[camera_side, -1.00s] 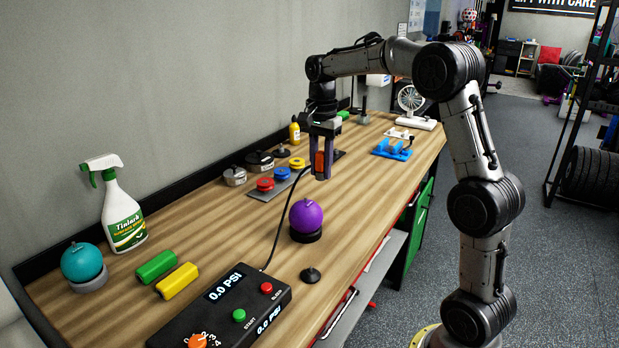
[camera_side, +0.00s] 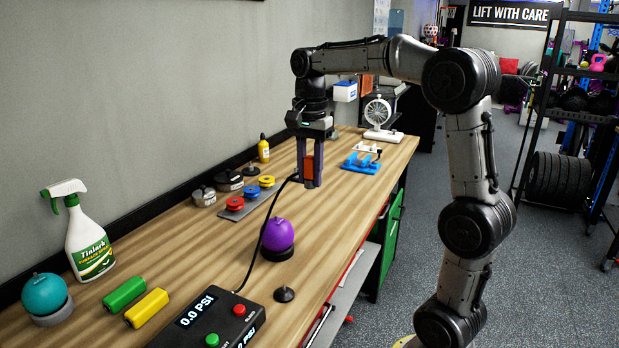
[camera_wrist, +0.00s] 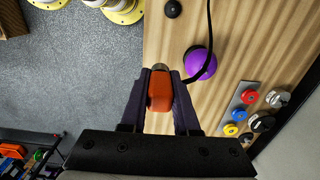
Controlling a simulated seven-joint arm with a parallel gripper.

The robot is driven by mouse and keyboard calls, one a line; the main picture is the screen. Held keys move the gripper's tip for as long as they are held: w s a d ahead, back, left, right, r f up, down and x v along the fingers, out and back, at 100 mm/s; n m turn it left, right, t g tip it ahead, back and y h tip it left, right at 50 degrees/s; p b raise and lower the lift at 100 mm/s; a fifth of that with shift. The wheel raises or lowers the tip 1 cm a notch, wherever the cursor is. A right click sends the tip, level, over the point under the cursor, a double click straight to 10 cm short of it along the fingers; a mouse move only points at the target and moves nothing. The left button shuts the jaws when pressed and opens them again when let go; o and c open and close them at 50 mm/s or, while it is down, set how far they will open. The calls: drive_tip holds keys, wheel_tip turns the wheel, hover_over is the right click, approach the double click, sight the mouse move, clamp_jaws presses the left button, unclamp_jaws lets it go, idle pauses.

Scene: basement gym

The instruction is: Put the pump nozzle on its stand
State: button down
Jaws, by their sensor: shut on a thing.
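My gripper (camera_side: 310,184) is shut on the orange pump nozzle (camera_side: 309,162) and holds it above the bench, beyond the purple ball. The wrist view shows the orange nozzle (camera_wrist: 160,92) between the two fingers (camera_wrist: 160,85). A black hose runs from near the gripper to the black pump box (camera_side: 205,318), which reads 0.0 PSI. I cannot tell for sure which thing is the nozzle's stand. A small black round base with a short peg (camera_side: 284,294) stands empty near the pump box; it seems to show in the wrist view (camera_wrist: 173,8).
The purple ball (camera_side: 278,235) sits on a black ring near the hose. Coloured discs (camera_side: 235,203), dark weights (camera_side: 229,180) and a yellow bottle (camera_side: 263,148) line the wall side. A blue holder (camera_side: 361,164) and white fan (camera_side: 379,116) stand farther back. Bench around the blue holder is partly clear.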

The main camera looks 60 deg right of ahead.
drive_tip(key=shift+r, duration=1.1)
drive_tip(key=shift+w+d, duration=0.1)
drive_tip(key=shift+w, duration=0.1)
drive_tip(key=w+a+f, duration=0.1)
drive_tip(key=a+f, duration=0.3)
drive_tip(key=f, duration=0.5)
drive_tip(key=w+a+f, duration=0.1)
drive_tip(key=a+f, duration=0.3)
drive_tip(key=f, duration=0.5)
drive_tip(key=shift+w, duration=0.2)
drive_tip(key=shift+f, duration=0.1)
